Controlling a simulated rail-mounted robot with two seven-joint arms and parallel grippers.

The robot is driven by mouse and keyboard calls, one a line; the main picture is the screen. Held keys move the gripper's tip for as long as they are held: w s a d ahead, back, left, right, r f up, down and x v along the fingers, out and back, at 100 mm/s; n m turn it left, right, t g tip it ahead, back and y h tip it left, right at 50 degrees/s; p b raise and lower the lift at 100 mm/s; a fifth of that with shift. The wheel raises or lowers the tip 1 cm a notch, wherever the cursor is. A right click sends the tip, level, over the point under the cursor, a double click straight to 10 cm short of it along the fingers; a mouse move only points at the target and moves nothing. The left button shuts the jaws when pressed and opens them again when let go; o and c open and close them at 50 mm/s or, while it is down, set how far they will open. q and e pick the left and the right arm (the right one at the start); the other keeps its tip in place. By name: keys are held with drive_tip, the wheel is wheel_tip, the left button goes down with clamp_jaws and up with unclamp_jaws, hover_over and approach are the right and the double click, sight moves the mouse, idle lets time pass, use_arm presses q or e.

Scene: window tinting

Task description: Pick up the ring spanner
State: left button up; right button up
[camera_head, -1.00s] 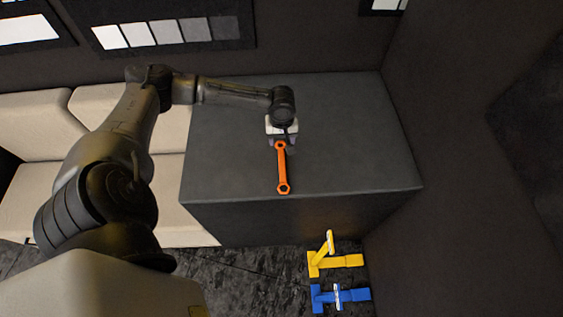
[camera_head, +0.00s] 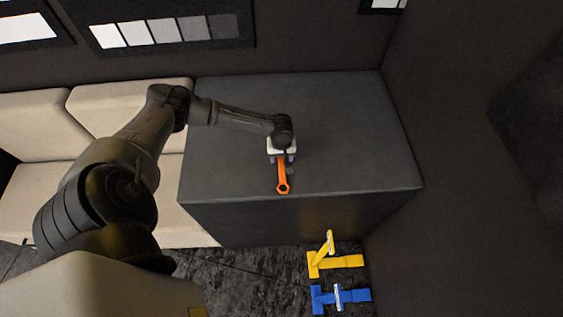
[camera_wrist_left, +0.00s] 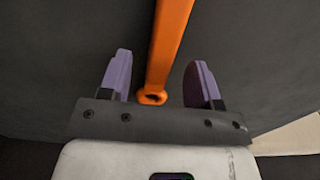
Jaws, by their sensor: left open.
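The orange ring spanner (camera_head: 282,178) lies on the dark grey table top (camera_head: 340,130), pointing toward the front edge. My left gripper (camera_head: 283,158) is above its far part and hides that end in the head view. In the left wrist view the spanner (camera_wrist_left: 168,45) runs between the two purple fingers of the left gripper (camera_wrist_left: 158,85), with a ring end near the palm. The fingers are open, with a gap on both sides of the spanner. My right gripper is in neither view.
A beige sofa (camera_head: 50,125) stands at the left. A dark wall (camera_head: 450,180) rises at the right. The table top right of the spanner is clear.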

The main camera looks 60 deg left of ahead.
use_arm(q)
drive_tip(key=shift+f, duration=0.65)
drive_tip(key=c, duration=1.1)
